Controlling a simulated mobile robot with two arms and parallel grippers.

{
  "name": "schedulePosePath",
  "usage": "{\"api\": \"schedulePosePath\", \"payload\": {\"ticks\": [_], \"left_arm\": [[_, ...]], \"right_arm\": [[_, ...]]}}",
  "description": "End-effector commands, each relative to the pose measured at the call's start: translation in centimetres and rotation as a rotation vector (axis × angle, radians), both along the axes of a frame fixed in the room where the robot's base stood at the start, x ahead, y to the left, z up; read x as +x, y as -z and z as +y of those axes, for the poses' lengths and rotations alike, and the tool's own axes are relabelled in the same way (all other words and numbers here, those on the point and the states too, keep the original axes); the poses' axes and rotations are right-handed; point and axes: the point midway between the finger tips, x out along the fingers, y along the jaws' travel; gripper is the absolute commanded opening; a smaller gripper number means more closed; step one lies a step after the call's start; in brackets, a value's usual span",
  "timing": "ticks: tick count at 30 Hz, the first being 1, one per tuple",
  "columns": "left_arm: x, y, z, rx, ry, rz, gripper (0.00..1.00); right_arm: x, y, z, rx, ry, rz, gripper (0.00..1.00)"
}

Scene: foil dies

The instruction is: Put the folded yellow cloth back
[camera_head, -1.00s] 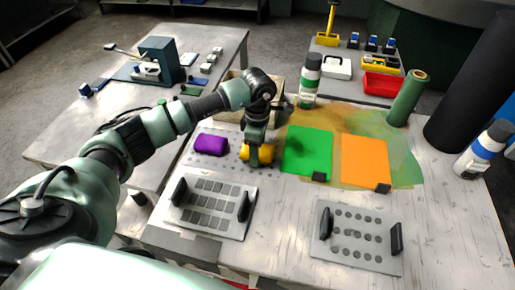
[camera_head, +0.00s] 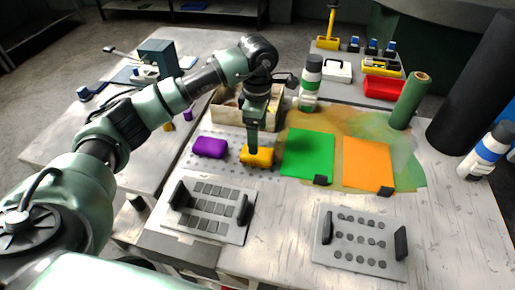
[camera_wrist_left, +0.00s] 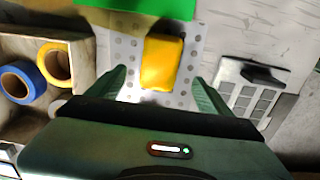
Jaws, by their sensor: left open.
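The folded yellow cloth (camera_head: 257,157) lies on a perforated light plate (camera_head: 228,172), with a purple folded cloth (camera_head: 209,147) to its left. My left gripper (camera_head: 253,148) is above the yellow cloth in the head view, pointing down. In the left wrist view the yellow cloth (camera_wrist_left: 162,62) lies beyond and between the two spread green fingers (camera_wrist_left: 160,88), and the fingers do not touch it. The gripper is open and empty. My right gripper is not in view.
Green (camera_head: 308,152) and orange (camera_head: 366,163) sheets lie right of the cloth. Two plates with black handles stand in front, a left one (camera_head: 207,225) and a right one (camera_head: 361,262). A wooden box (camera_head: 212,117) with tape rolls (camera_wrist_left: 22,80) and a bottle (camera_head: 311,85) stand behind.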

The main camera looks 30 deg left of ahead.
Motion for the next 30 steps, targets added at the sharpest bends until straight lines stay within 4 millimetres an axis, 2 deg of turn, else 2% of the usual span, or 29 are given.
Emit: {"api": "schedulePosePath", "payload": {"ticks": [4,9,25,28,30], "left_arm": [[0.1,-2.4,0.0,0.0,-0.001,-0.002,0.8],[0.0,-3.8,0.0,0.0,0.0,0.0,0.8],[0.0,-4.0,0.0,0.0,0.0,0.001,0.8],[0.0,-4.9,0.0,-0.001,-0.001,0.0,0.8],[0.0,-6.3,0.0,-0.001,-0.001,0.0,0.8]], "right_arm": [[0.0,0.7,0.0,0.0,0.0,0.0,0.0],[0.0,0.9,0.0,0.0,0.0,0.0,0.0],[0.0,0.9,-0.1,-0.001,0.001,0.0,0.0],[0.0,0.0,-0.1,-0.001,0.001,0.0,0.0],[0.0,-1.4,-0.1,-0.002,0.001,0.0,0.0]]}}
